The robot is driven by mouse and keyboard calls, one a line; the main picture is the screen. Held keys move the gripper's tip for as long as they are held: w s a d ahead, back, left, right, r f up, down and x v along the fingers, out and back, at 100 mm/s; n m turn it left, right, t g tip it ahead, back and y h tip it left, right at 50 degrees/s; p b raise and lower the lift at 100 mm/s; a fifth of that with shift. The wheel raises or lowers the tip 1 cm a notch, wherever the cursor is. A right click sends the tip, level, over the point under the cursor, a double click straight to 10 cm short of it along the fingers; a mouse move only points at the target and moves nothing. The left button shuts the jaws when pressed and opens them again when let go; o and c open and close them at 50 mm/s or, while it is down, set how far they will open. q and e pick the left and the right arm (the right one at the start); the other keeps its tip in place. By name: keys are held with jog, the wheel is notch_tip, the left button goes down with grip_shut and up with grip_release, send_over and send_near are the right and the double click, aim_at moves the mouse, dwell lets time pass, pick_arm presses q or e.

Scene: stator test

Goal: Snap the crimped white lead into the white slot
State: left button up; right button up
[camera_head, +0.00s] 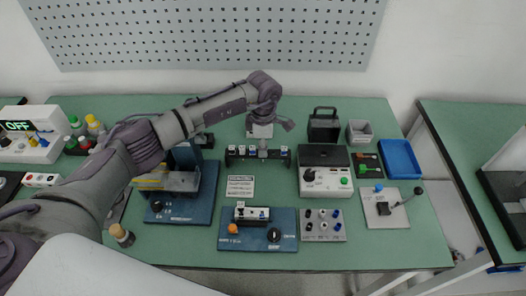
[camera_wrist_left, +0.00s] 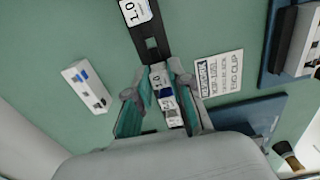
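My left gripper (camera_head: 263,151) points down at the middle of the black rack (camera_head: 236,153), which carries several small white labelled pieces. A white slotted block (camera_head: 252,213) sits on a blue board (camera_head: 285,240) in front of the rack. I cannot make out the crimped white lead. My right gripper is out of view.
A printed card (camera_head: 240,187) lies in front of the rack. A control box (camera_head: 325,180), a knob panel (camera_head: 323,228) and a blue tray (camera_head: 399,158) stand to the right.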

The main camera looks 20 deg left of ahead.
pick_arm(q)
grip_shut()
jog(key=shift+r, duration=0.1)
jog(key=shift+r+p, duration=1.65)
jog(key=shift+r, duration=1.15)
